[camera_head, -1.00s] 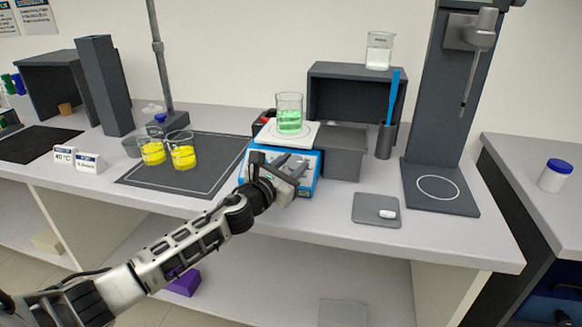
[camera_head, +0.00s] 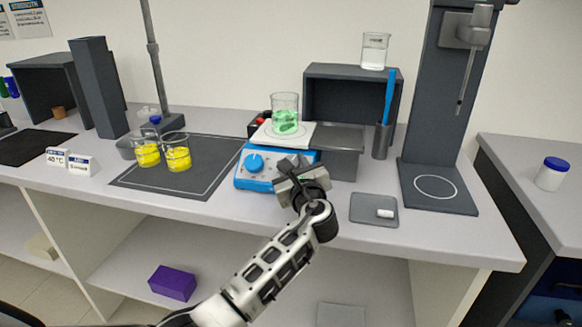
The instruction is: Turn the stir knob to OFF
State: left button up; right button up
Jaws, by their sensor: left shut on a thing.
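The hotplate stirrer (camera_head: 240,182) is a blue and white unit with a pale top plate (camera_head: 305,137). A glass beaker of green liquid (camera_head: 285,122) stands on that plate. A round blue knob (camera_head: 255,163) shows on the left of its front panel. My left gripper (camera_head: 292,166) is at the right part of the panel and is shut on the stir knob there. The gripper hides that knob, so I cannot see where it points. My right gripper is not in view.
Two beakers of yellow liquid (camera_head: 178,160) stand on a dark mat (camera_head: 210,172) at left. A grey pad with a white stir bar (camera_head: 385,213) lies right of my gripper. A dark stand (camera_head: 437,190) and a blue-handled tool (camera_head: 389,95) are further right.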

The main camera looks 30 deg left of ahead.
pick_arm(q)
jog(key=n+g+y, duration=0.1)
jog(key=n+g, duration=0.1)
jog(key=n, duration=0.1)
jog(key=n+g+y, duration=0.1)
jog(key=n+g, duration=0.2)
jog(key=shift+w+d+r+g+y+b, duration=0.1)
jog(key=shift+w+d+g+y+b, duration=0.1)
jog(key=shift+g+y+b, duration=0.15)
jog(key=o, duration=1)
jog(key=b+v, duration=0.1)
jog(key=v, duration=1.5)
jog(key=shift+w+r, duration=0.15)
jog(key=shift+w, duration=0.05)
